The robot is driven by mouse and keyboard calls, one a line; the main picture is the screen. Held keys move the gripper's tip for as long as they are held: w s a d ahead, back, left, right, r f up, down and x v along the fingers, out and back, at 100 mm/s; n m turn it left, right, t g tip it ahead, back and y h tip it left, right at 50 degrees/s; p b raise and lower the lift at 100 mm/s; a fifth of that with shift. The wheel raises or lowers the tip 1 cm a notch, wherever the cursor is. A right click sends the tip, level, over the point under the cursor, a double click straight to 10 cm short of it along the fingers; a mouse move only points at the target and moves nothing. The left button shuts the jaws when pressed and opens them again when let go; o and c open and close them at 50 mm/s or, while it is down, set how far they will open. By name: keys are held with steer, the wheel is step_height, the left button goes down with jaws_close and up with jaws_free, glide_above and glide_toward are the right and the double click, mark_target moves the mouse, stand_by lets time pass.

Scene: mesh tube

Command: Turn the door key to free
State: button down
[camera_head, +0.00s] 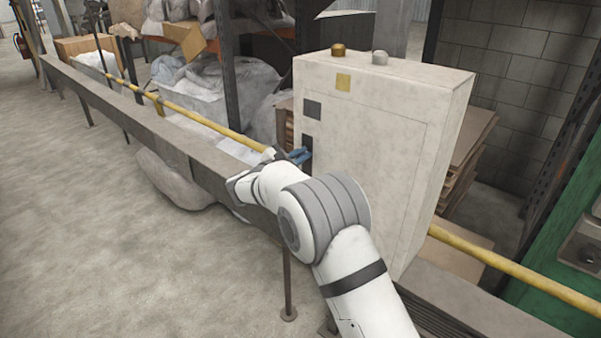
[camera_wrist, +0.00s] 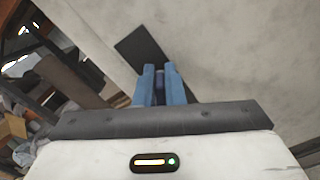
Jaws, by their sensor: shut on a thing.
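A pale, worn control box (camera_head: 375,140) stands on the rail. A dark upright plate (camera_head: 307,143) is on its front face near the left edge, and shows in the wrist view as a dark slanted strip (camera_wrist: 141,52). My gripper (camera_head: 303,154) is at this plate, with its blue fingers close to the face. In the wrist view, the fingers (camera_wrist: 159,80) are shut on a small dark piece (camera_wrist: 159,76), which looks like the key. Most of the key is hidden between the fingers, and its turn angle cannot be read.
A yellow square (camera_head: 343,82) and a dark square (camera_head: 312,109) are on the box face. A brown knob (camera_head: 338,50) and a grey knob (camera_head: 380,57) sit on top. A grey beam (camera_head: 150,118) and yellow pipe (camera_head: 200,117) run leftward. The floor at left is clear.

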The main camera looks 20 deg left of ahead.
steer(key=m+b, duration=0.4)
steer(key=b, duration=0.2)
steer(key=f+m+b, duration=0.1)
steer(key=m+b, duration=0.3)
steer(key=b, duration=0.2)
steer(key=m+b, duration=0.4)
steer(key=b, duration=0.2)
steer(key=shift+s+d+f+b, duration=0.1)
steer(key=shift+d+f+b, duration=0.05)
steer(key=shift+d+b, duration=0.2)
steer(key=shift+a, duration=0.1)
steer(key=c, duration=1.5)
jaws_free()
steer(key=shift+c, duration=0.2)
